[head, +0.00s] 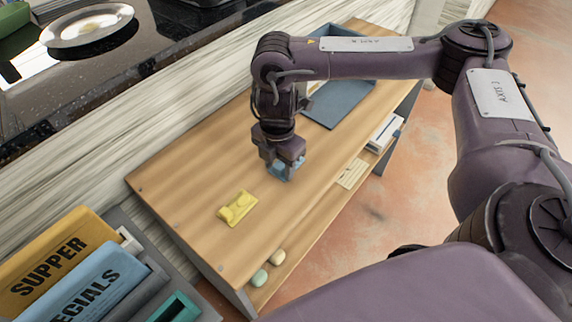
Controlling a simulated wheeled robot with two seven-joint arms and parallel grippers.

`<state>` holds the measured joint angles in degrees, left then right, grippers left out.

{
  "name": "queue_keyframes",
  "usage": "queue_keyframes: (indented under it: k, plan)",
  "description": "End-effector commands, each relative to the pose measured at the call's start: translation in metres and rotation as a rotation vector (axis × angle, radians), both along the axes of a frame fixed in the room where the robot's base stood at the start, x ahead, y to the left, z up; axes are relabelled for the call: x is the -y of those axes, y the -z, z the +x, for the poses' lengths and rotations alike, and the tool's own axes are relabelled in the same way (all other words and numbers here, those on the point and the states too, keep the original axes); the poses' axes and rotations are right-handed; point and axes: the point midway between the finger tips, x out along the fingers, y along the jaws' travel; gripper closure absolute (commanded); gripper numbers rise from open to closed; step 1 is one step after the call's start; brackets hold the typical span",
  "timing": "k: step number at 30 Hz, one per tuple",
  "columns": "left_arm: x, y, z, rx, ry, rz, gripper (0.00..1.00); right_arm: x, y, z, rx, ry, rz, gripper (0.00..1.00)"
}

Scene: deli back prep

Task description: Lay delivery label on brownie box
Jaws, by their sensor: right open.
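My right gripper (281,165) points down over the middle of the wooden table, jaws open around or just above a small light-blue item (288,172). The fingers hide part of it, and I cannot tell whether they touch it. A cream card with faint lines (352,174) lies near the table's front edge, right of the gripper; I cannot tell whether it is the delivery label. My left gripper is out of view.
A yellow packet (237,208) lies left of the gripper on the wooden table (190,180). A blue-grey tray (342,103) is at the far end, partly behind my arm. Two small rounded items (260,278) are near the front edge. Signs reading SUPPER (50,273) and ECIALS stand lower left.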

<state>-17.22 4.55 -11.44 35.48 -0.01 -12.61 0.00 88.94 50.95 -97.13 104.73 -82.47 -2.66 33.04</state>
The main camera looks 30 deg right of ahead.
Motion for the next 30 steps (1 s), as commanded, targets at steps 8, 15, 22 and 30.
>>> queue_keyframes:
  k: [8,15,22,30]
  plan:
    - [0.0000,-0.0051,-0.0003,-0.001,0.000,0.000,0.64,0.0000,-0.0006,-0.0004,-0.001,0.000,0.000,0.55]
    - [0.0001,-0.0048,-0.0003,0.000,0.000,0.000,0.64,0.0001,-0.0001,-0.0001,0.000,0.000,0.000,0.55]
    - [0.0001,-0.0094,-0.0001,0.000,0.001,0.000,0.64,0.0001,-0.0005,-0.0007,-0.002,0.000,0.000,0.55]
    - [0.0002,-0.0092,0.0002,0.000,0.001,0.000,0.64,0.0001,0.0000,-0.0002,0.000,0.000,0.000,0.58]
